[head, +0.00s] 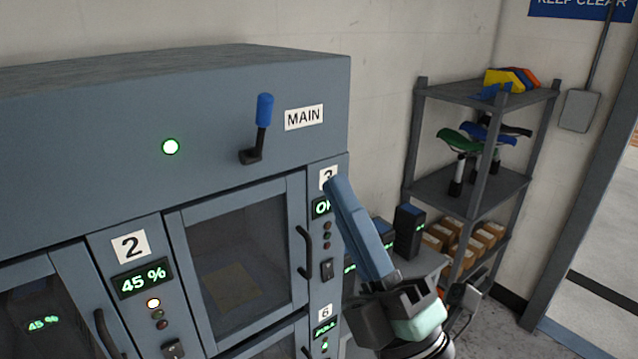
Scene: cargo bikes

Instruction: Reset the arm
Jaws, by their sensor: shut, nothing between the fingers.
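My gripper (338,188) is at the lower middle right of the head view. Its two long blue-grey fingers lie together, shut and empty, and point up and to the left. The fingertips overlap the cabinet's right edge in the picture, just below the label 3; I cannot tell whether they touch it. The wrist is at the bottom of the view, and the rest of the arm is out of frame.
The visible doors look closed. A shelf rack (470,190) with saddles and boxes stands right, behind my gripper. Dark battery-like units (408,230) stand between.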

